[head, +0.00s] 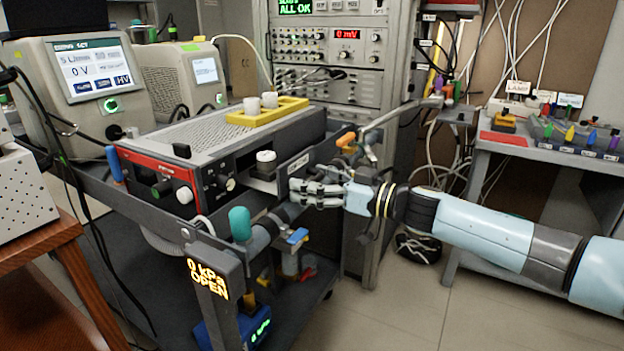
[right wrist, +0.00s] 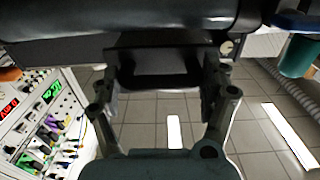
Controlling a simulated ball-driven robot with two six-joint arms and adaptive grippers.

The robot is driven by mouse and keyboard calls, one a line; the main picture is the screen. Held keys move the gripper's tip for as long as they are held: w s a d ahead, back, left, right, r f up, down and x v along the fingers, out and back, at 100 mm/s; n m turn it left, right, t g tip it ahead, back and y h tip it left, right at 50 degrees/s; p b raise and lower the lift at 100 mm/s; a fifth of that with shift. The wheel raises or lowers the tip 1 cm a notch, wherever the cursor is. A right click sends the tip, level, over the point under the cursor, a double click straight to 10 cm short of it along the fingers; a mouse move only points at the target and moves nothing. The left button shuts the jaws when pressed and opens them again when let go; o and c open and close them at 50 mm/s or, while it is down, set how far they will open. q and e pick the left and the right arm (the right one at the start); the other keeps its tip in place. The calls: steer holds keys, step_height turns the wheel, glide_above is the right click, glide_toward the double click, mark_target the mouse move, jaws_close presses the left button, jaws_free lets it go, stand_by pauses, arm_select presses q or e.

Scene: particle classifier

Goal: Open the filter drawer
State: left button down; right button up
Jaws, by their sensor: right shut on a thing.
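A dark housing on the cart has a front panel with a small white label (head: 299,163). Beside it a light tray (head: 262,184) with a white round piece (head: 266,160) shows in a gap; I take this to be the filter drawer. My right gripper (head: 296,192) is just below the label. In the right wrist view its two fingers (right wrist: 160,85) stand either side of a dark handle-like block (right wrist: 160,62) and are shut on it. The fingers hide much of the handle in the head view. How far the drawer is out, I cannot tell. My left gripper is not in view.
A dark pipe with a teal knob (head: 240,223) and a blue lever (head: 297,236) runs close below the gripper. A display post reading "0 kPa OPEN" (head: 208,278) stands in front. A yellow tray (head: 267,112) sits on top. Open floor (head: 390,300) lies to the right.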

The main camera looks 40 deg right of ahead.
steer(key=o, duration=1.5)
steer(key=shift+d, duration=0.1)
steer(key=v, duration=1.2)
steer(key=s+f+m+g+h, duration=0.2)
steer(key=s+f+h, duration=0.15)
steer(key=f, duration=0.75)
steer(key=s+f+m+g+h, duration=0.25)
steer(key=s+f, duration=0.25)
steer(key=f, duration=0.5)
steer(key=s+f+m+g+h, duration=0.1)
steer(key=s+f+m+h, duration=0.2)
steer(key=f, duration=0.8)
steer(key=s+a+f+n+g, duration=0.1)
steer(key=s+a+f+g, duration=0.2)
steer(key=s, duration=0.7)
steer(key=s+a+f+n+g+y, duration=0.1)
steer(key=s+a+f+g, duration=0.3)
steer(key=s+f, duration=0.4)
steer(key=s+a+f+n+g, duration=0.1)
steer(key=s+a+f+g, duration=0.2)
steer(key=s, duration=0.9)
steer(key=shift+s+a+f+n+g, duration=0.15)
steer(key=shift+a+f, duration=0.2)
steer(key=shift+f, duration=0.4)
steer(key=shift+a+f+n+g, duration=0.1)
steer(key=shift+a+f, duration=0.2)
steer(key=shift+f, duration=0.5)
